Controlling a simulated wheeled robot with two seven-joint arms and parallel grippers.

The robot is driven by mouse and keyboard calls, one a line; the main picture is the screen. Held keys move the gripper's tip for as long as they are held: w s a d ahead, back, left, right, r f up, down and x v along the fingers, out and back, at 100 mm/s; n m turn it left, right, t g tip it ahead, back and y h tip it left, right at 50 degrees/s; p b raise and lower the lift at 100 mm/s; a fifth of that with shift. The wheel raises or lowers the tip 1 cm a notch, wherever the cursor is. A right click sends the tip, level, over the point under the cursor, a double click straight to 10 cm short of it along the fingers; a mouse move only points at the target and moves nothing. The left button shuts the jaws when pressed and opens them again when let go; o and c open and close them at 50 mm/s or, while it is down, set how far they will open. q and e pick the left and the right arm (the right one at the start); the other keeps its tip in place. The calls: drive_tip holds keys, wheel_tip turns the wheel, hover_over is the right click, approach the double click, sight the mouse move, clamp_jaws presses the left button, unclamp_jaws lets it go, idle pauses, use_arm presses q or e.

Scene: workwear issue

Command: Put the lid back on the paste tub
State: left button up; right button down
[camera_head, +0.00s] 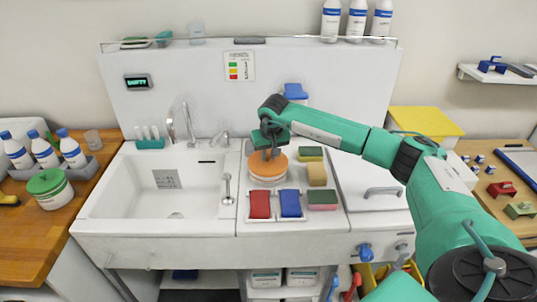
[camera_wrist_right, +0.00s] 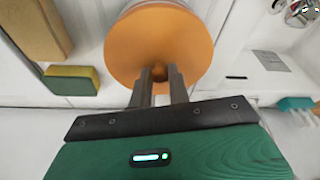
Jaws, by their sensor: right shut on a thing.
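A round orange lid (camera_head: 265,168) is at the middle of the sink unit, over a pale tub (camera_head: 266,182) that is mostly hidden beneath it. My right gripper (camera_head: 270,152) reaches in from the right and points down at the lid. In the right wrist view my fingers (camera_wrist_right: 160,82) are shut at the lid's middle, and the orange lid (camera_wrist_right: 160,45) spreads out beyond them. A little of the pale tub shows past the lid's far edge. I cannot tell whether the lid is seated or just above the rim. My left gripper is out of view.
Red cloth (camera_head: 260,205), blue cloth (camera_head: 290,204) and several sponges (camera_head: 317,174) lie close around the tub. The sink basin (camera_head: 175,190) is to the left. A white tub with a green lid (camera_head: 48,187) stands on the left wooden counter.

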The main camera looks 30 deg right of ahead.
idle(0.3)
drive_tip(key=c, duration=0.7)
unclamp_jaws()
drive_tip(key=shift+c, duration=0.2)
drive_tip(key=shift+r, duration=0.15)
drive_tip(key=shift+r+p, duration=1.75)
drive_tip(key=shift+r, duration=1.6)
clamp_jaws()
